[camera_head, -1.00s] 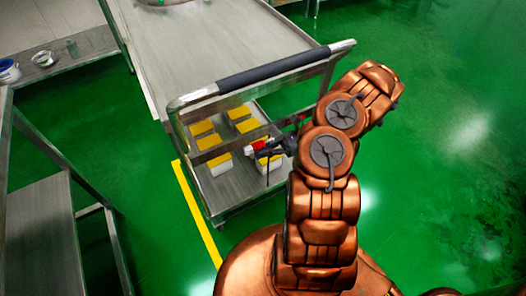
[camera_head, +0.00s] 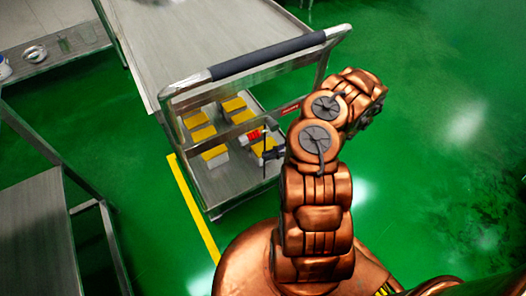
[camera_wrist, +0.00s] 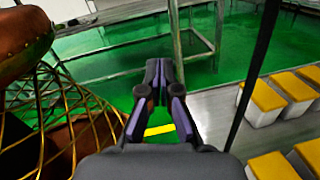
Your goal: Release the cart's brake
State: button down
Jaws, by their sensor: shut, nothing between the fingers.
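My gripper (camera_head: 270,154) is low at the handle end of the cart, just below and right of the red part. In the wrist view the two dark and purple fingers (camera_wrist: 158,68) are closed together with nothing between them. The brake cannot be made out in the wrist view.
Several yellow-topped white boxes (camera_head: 215,153) stand on the cart's lower shelf; they also show in the wrist view (camera_wrist: 262,100). A dark bar (camera_wrist: 255,65) rises right of the fingers. A steel table (camera_head: 35,225) stands at left. Green floor is open at right.

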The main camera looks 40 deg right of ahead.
jog(key=shift+s+d+f, duration=0.25)
jog(key=shift+d+f, duration=0.65)
jog(key=shift+s+d+f, duration=0.25)
jog(key=shift+d+f, duration=0.65)
